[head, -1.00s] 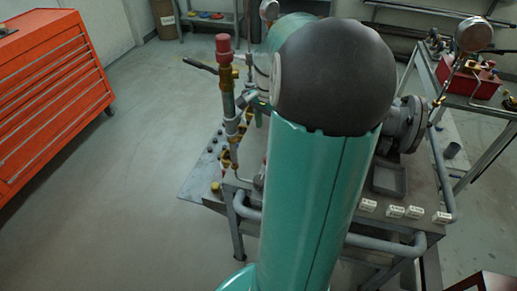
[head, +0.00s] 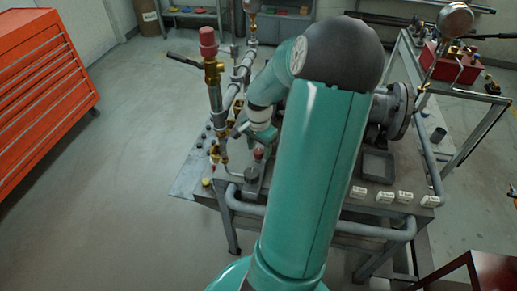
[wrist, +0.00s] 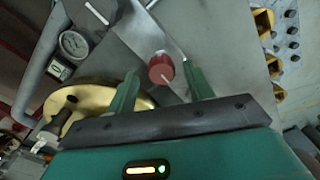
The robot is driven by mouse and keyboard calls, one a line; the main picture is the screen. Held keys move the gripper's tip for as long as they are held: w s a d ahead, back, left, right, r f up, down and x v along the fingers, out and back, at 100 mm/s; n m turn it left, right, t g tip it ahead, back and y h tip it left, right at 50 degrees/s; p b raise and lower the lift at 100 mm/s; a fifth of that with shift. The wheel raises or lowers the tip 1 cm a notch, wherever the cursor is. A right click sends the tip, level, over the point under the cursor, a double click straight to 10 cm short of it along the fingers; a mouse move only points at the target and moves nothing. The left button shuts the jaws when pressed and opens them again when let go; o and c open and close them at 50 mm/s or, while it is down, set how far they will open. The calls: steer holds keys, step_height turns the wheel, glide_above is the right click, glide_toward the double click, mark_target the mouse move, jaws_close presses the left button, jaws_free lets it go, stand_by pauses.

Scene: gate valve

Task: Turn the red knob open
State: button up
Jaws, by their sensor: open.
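The red knob (wrist: 161,68) has a white mark and shows between my gripper's fingertips in the wrist view. In the head view a small red knob (head: 258,153) sits on the valve bench, just below my gripper end. My gripper (wrist: 162,76) is open, with one green finger on each side of the knob. It holds nothing. I cannot tell whether either finger touches the knob. My upper arm hides part of the bench in the head view.
A pipe with a red cap (head: 208,40) stands left of my arm. A pressure gauge (wrist: 74,44) and a brass wheel (wrist: 90,103) are near my gripper. A grey flange (head: 398,112) and a tray (head: 378,166) lie right. Floor is clear left, beside an orange cabinet (head: 40,85).

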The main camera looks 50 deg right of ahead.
steer(key=shift+w+f, duration=0.1)
steer(key=shift+f, duration=0.35)
steer(key=c, duration=1)
steer(key=shift+o, duration=0.2)
